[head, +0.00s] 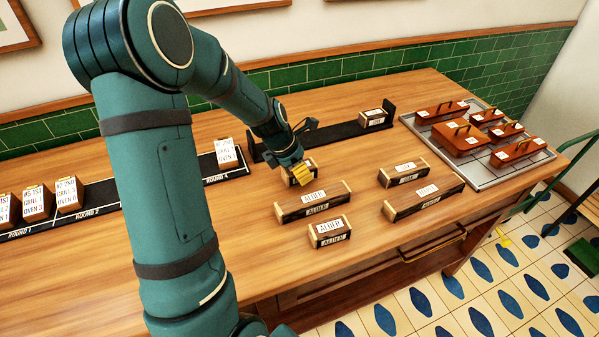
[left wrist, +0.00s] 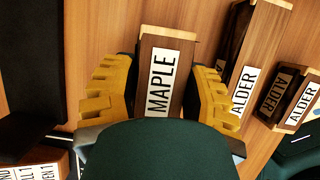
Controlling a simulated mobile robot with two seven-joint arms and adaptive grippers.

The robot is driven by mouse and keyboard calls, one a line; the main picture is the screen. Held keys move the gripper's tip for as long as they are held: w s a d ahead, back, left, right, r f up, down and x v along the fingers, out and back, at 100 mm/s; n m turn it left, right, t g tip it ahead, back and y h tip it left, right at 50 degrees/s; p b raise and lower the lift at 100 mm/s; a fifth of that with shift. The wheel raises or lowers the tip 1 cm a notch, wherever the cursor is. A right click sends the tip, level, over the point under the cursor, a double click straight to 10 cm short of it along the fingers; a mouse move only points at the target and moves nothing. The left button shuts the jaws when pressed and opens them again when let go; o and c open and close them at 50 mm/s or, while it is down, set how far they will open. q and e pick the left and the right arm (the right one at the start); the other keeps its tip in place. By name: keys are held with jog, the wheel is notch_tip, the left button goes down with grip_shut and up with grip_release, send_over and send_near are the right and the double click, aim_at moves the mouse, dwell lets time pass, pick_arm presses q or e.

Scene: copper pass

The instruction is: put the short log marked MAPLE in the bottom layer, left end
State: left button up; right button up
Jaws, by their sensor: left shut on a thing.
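The short log marked MAPLE (left wrist: 165,75) is dark with pale ends and a white label; it lies between the yellow fingers of my left gripper (left wrist: 160,92). In the head view my left gripper (head: 298,172) is shut on it just in front of the black rack. I cannot tell whether the log touches the table. The black rack (head: 325,133) has an upright post at each end. One short log (head: 373,118) sits at its right end, and its left end is partly behind my gripper. My right gripper is not in view.
A long ALDER log (head: 313,201), a short ALDER log (head: 330,232) and two other logs (head: 404,173) (head: 423,198) lie on the table. A tray (head: 485,180) with several copper-coloured lidded boxes is at right. A black strip (head: 100,197) with ticket blocks is at left.

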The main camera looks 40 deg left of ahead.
pick_arm(q)
notch_tip(320, 180, up, 7)
jog(key=shift+f+p, duration=0.1)
jog(key=shift+p, duration=1.05)
jog(key=shift+a+r, duration=0.1)
jog(key=shift+r, duration=0.25)
jog(key=w+a+r, duration=0.1)
jog(key=w+a, duration=0.1)
jog(key=a, duration=0.5)
jog(key=w+a+r, duration=0.1)
jog(key=w+a, duration=0.1)
jog(key=a, duration=0.5)
jog(key=f+b, duration=0.1)
jog(key=f, duration=0.2)
jog(key=f+b, duration=0.1)
jog(key=f, duration=0.2)
jog(key=f+b, duration=0.1)
jog(key=f, duration=0.3)
jog(key=shift+w+a, duration=0.15)
jog(key=shift+a, duration=0.15)
jog(key=shift+f, duration=0.2)
jog(key=o, duration=1.2)
